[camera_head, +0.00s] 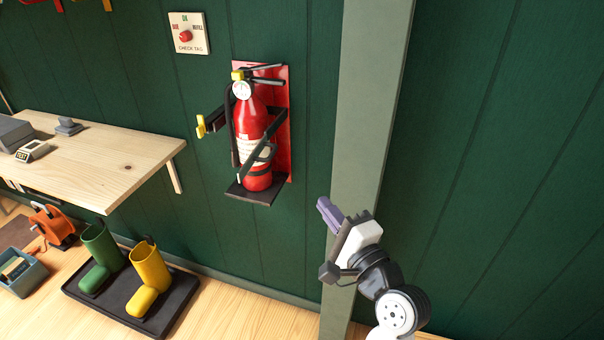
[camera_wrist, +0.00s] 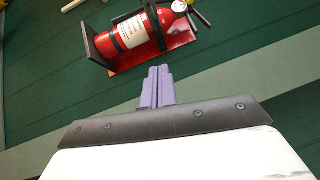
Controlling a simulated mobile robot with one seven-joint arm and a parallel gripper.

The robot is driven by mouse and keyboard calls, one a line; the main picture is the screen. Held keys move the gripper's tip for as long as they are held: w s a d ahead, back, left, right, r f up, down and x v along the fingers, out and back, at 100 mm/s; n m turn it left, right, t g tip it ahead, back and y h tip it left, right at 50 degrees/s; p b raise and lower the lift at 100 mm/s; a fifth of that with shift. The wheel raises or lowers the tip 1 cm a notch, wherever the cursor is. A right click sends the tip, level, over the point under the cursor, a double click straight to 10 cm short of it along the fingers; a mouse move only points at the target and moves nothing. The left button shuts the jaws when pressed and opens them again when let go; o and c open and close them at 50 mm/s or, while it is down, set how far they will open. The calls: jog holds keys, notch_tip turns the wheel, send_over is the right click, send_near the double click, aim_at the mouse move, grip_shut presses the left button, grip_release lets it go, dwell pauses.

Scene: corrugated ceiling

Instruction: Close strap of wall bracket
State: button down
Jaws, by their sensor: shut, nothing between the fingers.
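The wall bracket has a red back plate (camera_head: 283,130) and a black bottom shelf (camera_head: 250,195), and holds a red fire extinguisher (camera_head: 256,120) upright. A black strap arm (camera_head: 214,121) sticks out from the bracket's left side, away from the wall, with a yellow end piece (camera_head: 200,126). Another black bar crosses the cylinder's front diagonally. My gripper (camera_head: 327,213) is right of and below the bracket, in front of the grey-green post, apart from everything. In the wrist view its purple fingers (camera_wrist: 157,86) are together and empty, with the extinguisher (camera_wrist: 130,35) beyond them.
A grey-green post (camera_head: 362,140) stands right of the bracket. A wooden workbench (camera_head: 110,165) is at the left. A black tray (camera_head: 185,318) with a green boot and a yellow boot lies on the floor. A tag panel (camera_head: 189,33) hangs above. The wall at right is clear.

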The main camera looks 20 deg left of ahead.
jog(key=w+a+r, duration=0.2)
jog(key=w+a, duration=0.4)
jog(key=a, duration=0.5)
jog(key=shift+w+a+r+b, duration=0.2)
jog(key=shift+w+b, duration=0.1)
jog(key=shift+b, duration=0.15)
jog(key=shift+a, duration=0.15)
